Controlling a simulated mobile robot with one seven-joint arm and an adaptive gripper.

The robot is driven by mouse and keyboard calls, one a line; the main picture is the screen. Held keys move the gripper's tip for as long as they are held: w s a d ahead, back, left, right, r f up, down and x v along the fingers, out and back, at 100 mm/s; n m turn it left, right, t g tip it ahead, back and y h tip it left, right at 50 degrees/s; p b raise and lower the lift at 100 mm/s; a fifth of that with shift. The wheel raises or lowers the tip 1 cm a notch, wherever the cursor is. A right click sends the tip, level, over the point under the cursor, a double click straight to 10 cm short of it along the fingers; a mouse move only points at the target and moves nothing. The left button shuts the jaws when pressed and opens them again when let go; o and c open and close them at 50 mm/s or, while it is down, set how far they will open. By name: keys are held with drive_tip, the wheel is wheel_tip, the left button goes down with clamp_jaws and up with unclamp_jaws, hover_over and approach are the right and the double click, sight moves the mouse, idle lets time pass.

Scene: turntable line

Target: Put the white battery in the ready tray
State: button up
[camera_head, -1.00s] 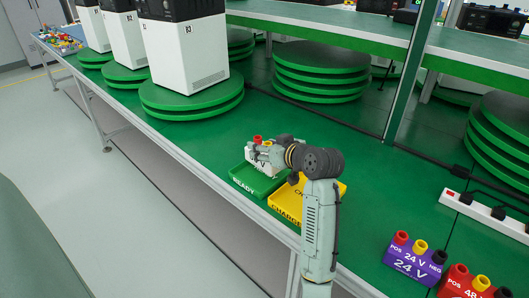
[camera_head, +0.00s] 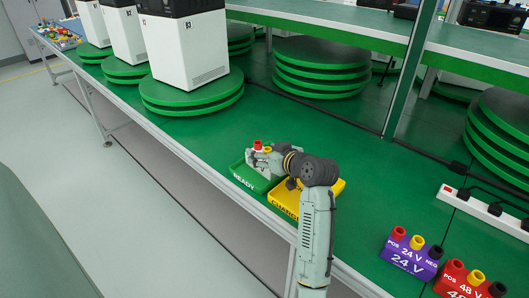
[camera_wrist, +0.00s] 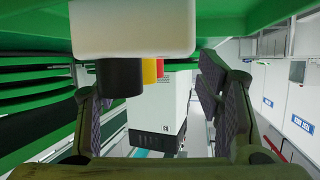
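The white battery (camera_head: 250,158) is at the ready tray, mostly hidden by my gripper in the head view. Its red and yellow terminals show above the fingers. In the wrist view the white battery (camera_wrist: 135,28) fills the top middle, with its black, yellow and red terminals. The green ready tray (camera_head: 243,183) is on the bench's front edge; the battery's base is hidden, so contact with the tray floor cannot be seen. My gripper (camera_head: 262,158) is over the tray. In the wrist view the fingers of my gripper (camera_wrist: 158,105) are spread wide, with no clear grip on the battery.
A yellow charge tray (camera_head: 283,204) sits right of the ready tray, under my arm. A purple 24 V battery (camera_head: 410,260) and a red 48 V battery (camera_head: 462,283) stand front right. A power strip (camera_head: 485,208) lies behind them. White units stand on green turntables (camera_head: 195,100) at left.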

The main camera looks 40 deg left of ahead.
drive_tip(key=shift+o, duration=0.7)
drive_tip(key=shift+r, duration=0.15)
